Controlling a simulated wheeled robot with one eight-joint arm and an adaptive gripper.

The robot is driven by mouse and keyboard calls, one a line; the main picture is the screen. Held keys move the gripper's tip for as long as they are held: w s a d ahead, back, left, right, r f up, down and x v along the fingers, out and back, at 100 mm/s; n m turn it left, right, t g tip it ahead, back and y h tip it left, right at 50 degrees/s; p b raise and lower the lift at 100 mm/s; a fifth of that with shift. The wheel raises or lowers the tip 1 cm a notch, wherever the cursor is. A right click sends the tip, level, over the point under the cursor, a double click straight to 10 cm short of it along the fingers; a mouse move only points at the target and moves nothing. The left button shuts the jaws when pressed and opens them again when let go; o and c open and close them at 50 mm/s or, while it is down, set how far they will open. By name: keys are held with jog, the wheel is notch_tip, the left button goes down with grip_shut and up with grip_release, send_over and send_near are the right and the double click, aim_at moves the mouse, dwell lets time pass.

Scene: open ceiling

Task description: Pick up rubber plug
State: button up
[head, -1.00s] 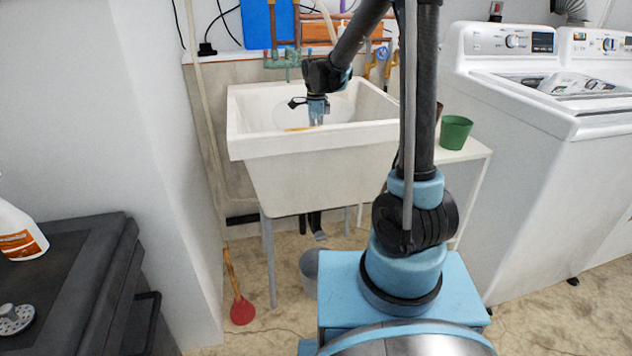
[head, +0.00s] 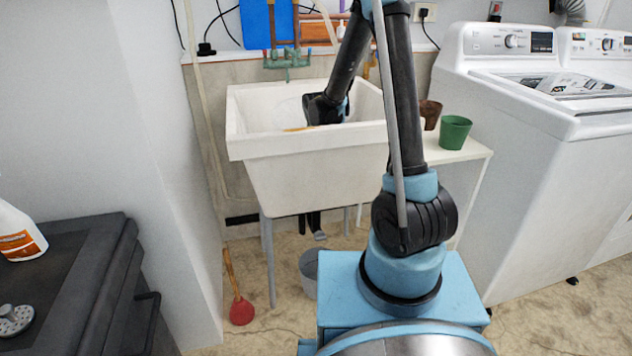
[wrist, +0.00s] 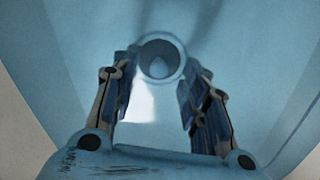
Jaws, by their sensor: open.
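My gripper (wrist: 160,85) is open in the wrist view, its two fingers reaching into the sink with a gap between them. Just past the fingertips is a small round piece (wrist: 161,60), a ring with a rounded knob in its middle. It looks like the rubber plug at the drain, but I cannot tell plug from drain fitting for sure. The fingers are not closed on it. A bright white patch lies below it between the fingers. In the head view the fingers and the plug are hidden behind the front wall of the white sink (head: 310,145).
An orange strip (head: 299,129) shows inside the sink. Teal taps (head: 287,60) stand behind it. A green cup (head: 455,132) and a brown pot (head: 430,113) stand on the side table to the right. The washing machine (head: 540,130) is farther right. A plunger (head: 242,310) stands on the floor.

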jog(key=shift+f, duration=1.2)
grip_shut()
notch_tip(320, 180, up, 10)
dwell(0.4)
